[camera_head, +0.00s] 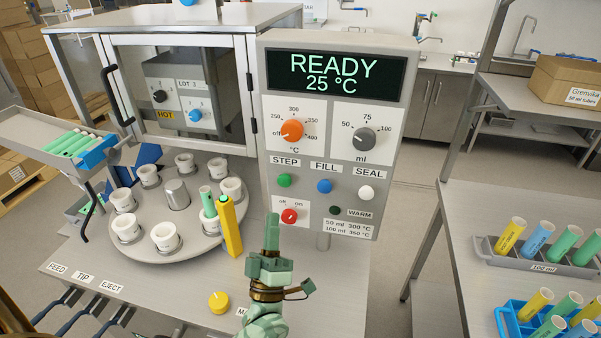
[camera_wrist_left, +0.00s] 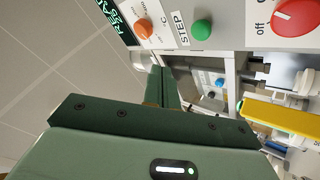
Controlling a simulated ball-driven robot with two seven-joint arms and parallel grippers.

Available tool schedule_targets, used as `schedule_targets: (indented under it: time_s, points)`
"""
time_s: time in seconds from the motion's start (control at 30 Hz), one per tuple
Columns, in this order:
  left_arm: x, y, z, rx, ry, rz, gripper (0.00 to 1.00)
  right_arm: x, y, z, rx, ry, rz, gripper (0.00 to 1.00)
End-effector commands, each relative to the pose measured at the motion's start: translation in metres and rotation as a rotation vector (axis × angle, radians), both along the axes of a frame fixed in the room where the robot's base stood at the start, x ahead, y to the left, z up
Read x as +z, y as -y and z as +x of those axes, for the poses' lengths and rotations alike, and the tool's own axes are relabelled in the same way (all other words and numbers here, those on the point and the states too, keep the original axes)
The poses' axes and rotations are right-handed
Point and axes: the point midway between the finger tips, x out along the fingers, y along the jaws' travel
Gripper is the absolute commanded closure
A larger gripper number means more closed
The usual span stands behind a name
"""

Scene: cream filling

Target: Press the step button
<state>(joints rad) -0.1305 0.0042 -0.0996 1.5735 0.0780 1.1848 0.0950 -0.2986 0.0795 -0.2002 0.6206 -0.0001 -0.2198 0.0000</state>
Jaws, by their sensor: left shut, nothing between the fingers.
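The green step button (camera_head: 285,181) is on the grey control panel, under the STEP label (camera_head: 285,161). It also shows near the top of the left wrist view (camera_wrist_left: 202,29). My left gripper (camera_head: 272,220) is shut and empty, with its fingers pointing up. In the head view its tips appear just below and slightly left of the button, beside the red off/on knob (camera_head: 290,216). In the left wrist view the shut fingers (camera_wrist_left: 161,80) show apart from the button. My right gripper is not in view.
The display (camera_head: 337,76) reads READY, 25 °C. Blue fill (camera_head: 324,186) and white seal (camera_head: 366,193) buttons are to the right of the step button. A turntable (camera_head: 187,232) with white cups and a yellow upright piece (camera_head: 230,228) stand left of the gripper. Tube racks stand far right.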

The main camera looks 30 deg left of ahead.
Motion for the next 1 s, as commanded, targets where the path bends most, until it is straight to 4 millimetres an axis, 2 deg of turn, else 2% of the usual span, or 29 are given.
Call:
schedule_targets:
  time_s: [0.17,0.53,0.67,1.0]
  points:
    - [0.003,-0.006,-0.007,0.004,0.05,-0.041,1.0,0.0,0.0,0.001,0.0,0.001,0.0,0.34]
    - [0.003,-0.006,-0.003,0.003,0.049,-0.04,1.0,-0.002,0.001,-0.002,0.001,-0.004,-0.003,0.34]
    - [0.002,-0.009,0.008,0.003,0.048,-0.038,1.0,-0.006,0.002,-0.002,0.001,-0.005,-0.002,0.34]
    - [0.0,-0.02,0.055,0.003,0.048,-0.039,1.0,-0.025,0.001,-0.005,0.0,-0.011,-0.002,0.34]
